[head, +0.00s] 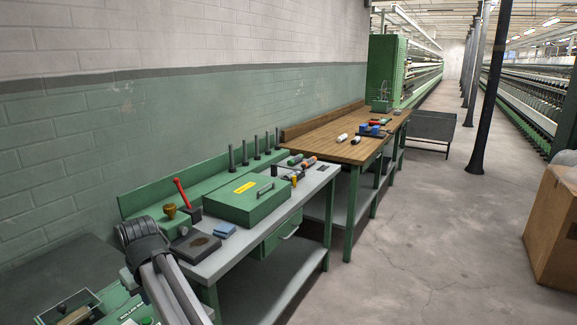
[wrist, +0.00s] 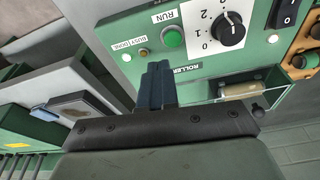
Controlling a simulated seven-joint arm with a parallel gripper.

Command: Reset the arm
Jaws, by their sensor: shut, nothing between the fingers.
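My gripper (wrist: 158,68) shows in the wrist view, its dark blue fingers closed together with nothing between them. It is in front of a green and white control panel (wrist: 200,55); whether the fingers touch it I cannot tell. The panel carries a green RUN button (wrist: 173,37), a black numbered knob (wrist: 229,28) and a small part labelled ROLLER.
A grey-topped bench (head: 215,262) holds a green box (head: 243,214), a red-handled lever (head: 181,192) and a blue pad (head: 225,230). A wooden table (head: 330,150) stands beyond. A cardboard box (head: 553,225) is at the right. The middle floor is clear.

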